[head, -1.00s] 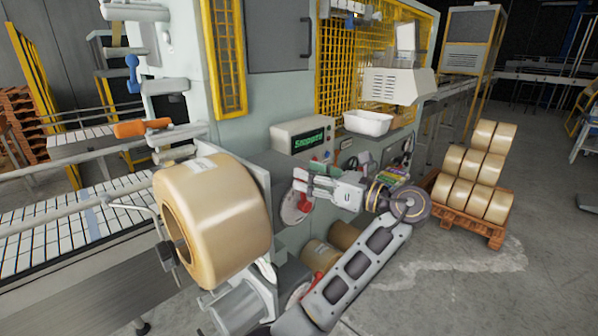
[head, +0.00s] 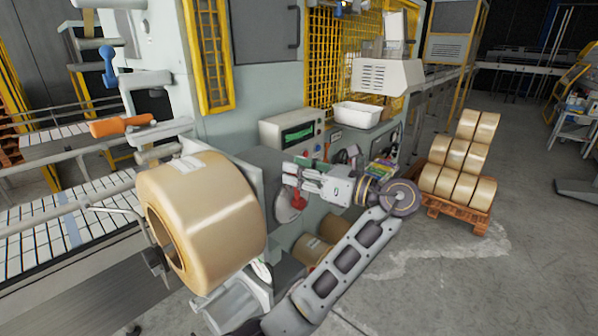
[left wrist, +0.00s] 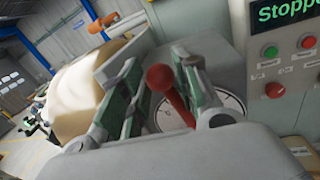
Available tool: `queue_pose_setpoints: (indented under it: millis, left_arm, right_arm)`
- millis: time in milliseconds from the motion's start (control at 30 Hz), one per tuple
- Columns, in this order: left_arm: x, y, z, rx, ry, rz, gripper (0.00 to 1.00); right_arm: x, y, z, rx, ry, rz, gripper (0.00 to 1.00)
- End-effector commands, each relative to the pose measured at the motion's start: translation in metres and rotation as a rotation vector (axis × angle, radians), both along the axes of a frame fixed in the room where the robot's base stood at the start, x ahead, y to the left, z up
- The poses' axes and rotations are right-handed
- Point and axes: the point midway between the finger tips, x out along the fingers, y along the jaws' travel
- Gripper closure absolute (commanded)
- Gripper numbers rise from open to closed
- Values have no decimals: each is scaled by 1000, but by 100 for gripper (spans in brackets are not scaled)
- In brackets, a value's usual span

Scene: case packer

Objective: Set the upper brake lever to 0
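The upper brake lever (head: 299,202) is red, in front of a white round dial (head: 283,212) on the machine's side. In the left wrist view the lever's red ball knob (left wrist: 160,78) and its shaft show, over the pale dial (left wrist: 232,104). My left gripper (head: 291,178) is at the dial. In the left wrist view its two fingers (left wrist: 152,62) are open, one on each side of the knob, with gaps visible. The dial's markings are too small to read. My right gripper is not in view.
A large tan tape roll (head: 205,215) stands left of the dial. A control box (head: 292,130) is above; in the left wrist view it has a green button (left wrist: 271,52) and red buttons. Tan rolls (head: 312,247) lie below. A pallet (head: 450,213) of rolls stands right.

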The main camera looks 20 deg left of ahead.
Motion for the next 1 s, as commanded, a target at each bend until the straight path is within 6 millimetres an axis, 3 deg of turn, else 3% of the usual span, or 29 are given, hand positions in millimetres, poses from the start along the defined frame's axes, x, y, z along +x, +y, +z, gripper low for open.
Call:
queue_pose_setpoints:
  millis: [33, 200, 533, 1000]
  left_arm:
    - [0, 0, 0, 0, 0, 0, 79]
    - [0, 0, 0, 0, 0, 0, 100]
    - [-2, 1, 0, -8, -20, -1, 100]
    - [-23, 8, -7, -82, -221, -1, 100]
  right_arm:
    - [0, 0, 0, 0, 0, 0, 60]
    - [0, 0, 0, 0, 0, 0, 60]
    - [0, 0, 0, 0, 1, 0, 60]
    - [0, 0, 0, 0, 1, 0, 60]
